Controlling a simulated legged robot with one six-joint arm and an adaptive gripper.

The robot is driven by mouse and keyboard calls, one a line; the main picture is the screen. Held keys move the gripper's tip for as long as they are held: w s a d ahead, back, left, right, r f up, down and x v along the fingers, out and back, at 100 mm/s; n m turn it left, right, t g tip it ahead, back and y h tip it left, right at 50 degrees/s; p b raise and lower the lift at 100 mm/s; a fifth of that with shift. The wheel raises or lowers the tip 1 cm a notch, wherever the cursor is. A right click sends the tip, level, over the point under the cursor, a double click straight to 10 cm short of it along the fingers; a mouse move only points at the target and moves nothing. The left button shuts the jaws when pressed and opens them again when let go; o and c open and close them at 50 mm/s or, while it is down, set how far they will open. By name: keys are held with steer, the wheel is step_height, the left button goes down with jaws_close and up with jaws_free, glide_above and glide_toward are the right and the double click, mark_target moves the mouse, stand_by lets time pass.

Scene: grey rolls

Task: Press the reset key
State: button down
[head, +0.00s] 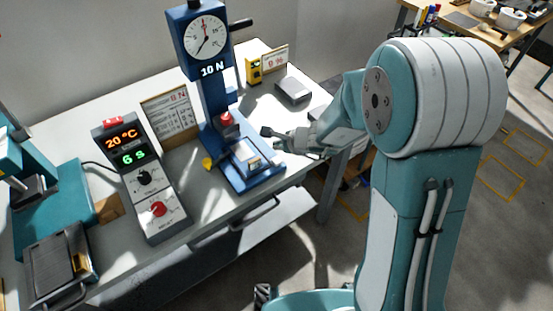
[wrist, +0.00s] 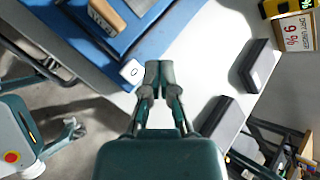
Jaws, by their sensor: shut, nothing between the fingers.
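The blue test stand (head: 258,182) has a dial gauge (head: 206,38) and a "10 N" label. In the wrist view, a white key marked "0" (wrist: 131,71) sits at the near corner of its blue base (wrist: 150,40). I see no readable reset label on it. My gripper (head: 272,139) is at the right side of the stand in the head view. In the wrist view, its fingertips (wrist: 158,76) are together and empty, just right of the white key in the picture. I cannot tell their height above it.
A yellow device (head: 253,70) and a dark box (head: 293,91) are behind. The table's front edge (head: 215,222) is close.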

mark_target(275, 157)
steer(key=shift+f, duration=1.8)
steer(key=shift+s+f, duration=0.1)
steer(key=shift+f, duration=0.2)
steer(key=shift+f, duration=0.5)
stand_by(0.6)
stand_by(0.4)
steer(key=shift+r, duration=0.95)
steer(key=shift+r, duration=2.5)
steer(key=shift+r, duration=0.1)
